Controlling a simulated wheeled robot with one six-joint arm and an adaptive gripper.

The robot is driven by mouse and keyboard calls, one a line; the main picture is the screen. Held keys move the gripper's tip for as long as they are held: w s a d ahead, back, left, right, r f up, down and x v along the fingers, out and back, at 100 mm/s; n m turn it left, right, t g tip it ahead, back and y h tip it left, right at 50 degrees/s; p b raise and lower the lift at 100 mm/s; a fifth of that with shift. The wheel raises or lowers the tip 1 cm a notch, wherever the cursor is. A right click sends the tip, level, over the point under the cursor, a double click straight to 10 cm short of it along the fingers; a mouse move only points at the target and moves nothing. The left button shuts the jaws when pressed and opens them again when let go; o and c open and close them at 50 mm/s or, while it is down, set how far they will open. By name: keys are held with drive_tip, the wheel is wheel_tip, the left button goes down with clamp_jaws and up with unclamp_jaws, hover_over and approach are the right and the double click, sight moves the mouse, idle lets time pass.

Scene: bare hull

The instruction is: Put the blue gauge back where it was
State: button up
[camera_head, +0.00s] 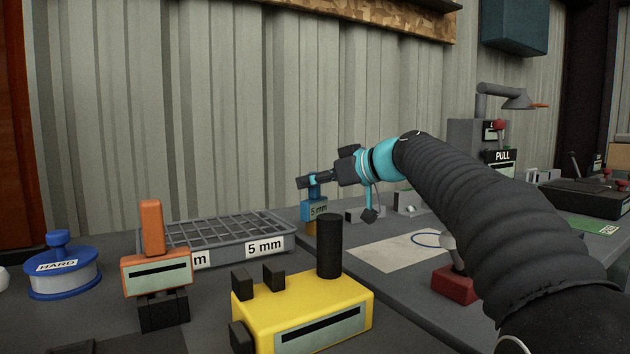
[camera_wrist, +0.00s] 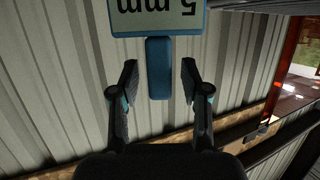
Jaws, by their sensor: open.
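The blue gauge (camera_head: 315,211) has a "5 mm" label and an upright handle. It is beyond the right end of the wire tray, with a small orange-yellow part under it. Whether it rests on the bench is hard to tell. My gripper (camera_head: 308,181) is level with its handle. In the wrist view, the gauge (camera_wrist: 117,20) appears upside down. Its handle stands between the two open fingers of my gripper (camera_wrist: 159,70), with a gap on each side.
A grey wire tray (camera_head: 287,243) labelled "5 mm" lies left of the gauge. An orange gauge-like tool (camera_head: 150,265), a yellow block (camera_head: 270,308) with a black post, and a blue "HARD" pot (camera_head: 62,278) stand in front. A white sheet (camera_head: 385,256) lies to the right.

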drive_tip(key=shift+r, duration=0.1)
drive_tip(key=shift+r+p, duration=0.15)
drive_tip(key=shift+p, duration=0.15)
drive_tip(key=b+v, duration=0.1)
drive_tip(key=v, duration=1.1)
